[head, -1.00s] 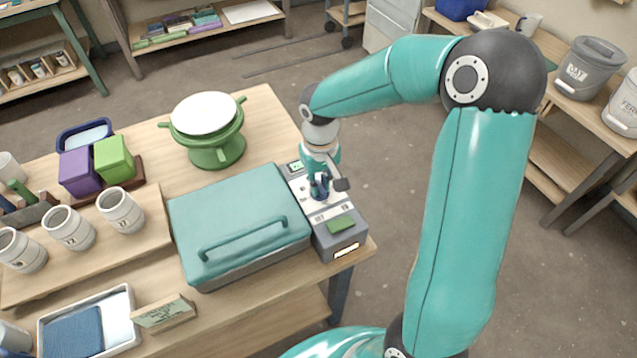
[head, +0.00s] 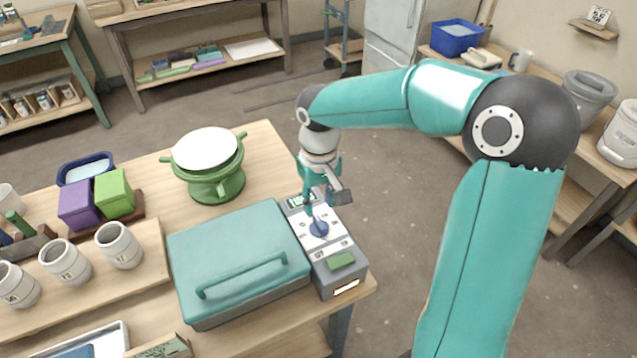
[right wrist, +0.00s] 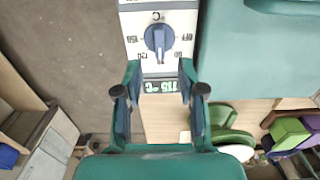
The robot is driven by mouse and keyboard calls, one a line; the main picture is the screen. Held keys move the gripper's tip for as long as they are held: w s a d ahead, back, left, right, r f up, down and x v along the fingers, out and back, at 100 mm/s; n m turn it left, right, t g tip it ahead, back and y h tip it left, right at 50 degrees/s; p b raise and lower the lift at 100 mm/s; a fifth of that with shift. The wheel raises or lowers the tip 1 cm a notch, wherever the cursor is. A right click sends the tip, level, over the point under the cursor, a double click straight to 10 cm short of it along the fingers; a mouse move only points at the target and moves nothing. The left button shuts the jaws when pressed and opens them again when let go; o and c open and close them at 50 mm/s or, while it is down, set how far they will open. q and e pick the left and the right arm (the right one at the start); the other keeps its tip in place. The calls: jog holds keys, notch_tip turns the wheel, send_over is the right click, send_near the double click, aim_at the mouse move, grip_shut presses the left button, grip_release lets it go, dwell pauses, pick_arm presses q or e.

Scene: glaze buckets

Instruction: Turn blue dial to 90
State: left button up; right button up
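The blue dial (head: 319,229) sits on the white panel of a grey control box (head: 340,284) at the right edge of the table. It also shows in the right wrist view (right wrist: 159,38), with a pale pointer line and printed numbers around it. The small green display (right wrist: 158,86) seems to read about 115 °C, partly beside the fingers. My right gripper (head: 321,203) hangs over the box, above the dial. In the right wrist view its fingers (right wrist: 158,74) are apart with nothing between them, clear of the dial. My left gripper is not in view.
A teal lidded case (head: 238,245) with a handle stands directly left of the box. A green stand with a white top (head: 207,147) is behind it. Several cups and a purple block (head: 78,205) are at the left. Open floor lies right of the table.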

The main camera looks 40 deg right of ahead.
aim_at(319, 222)
notch_tip(319, 222, up, 5)
jog(key=shift+r, duration=0.2)
dwell(0.6)
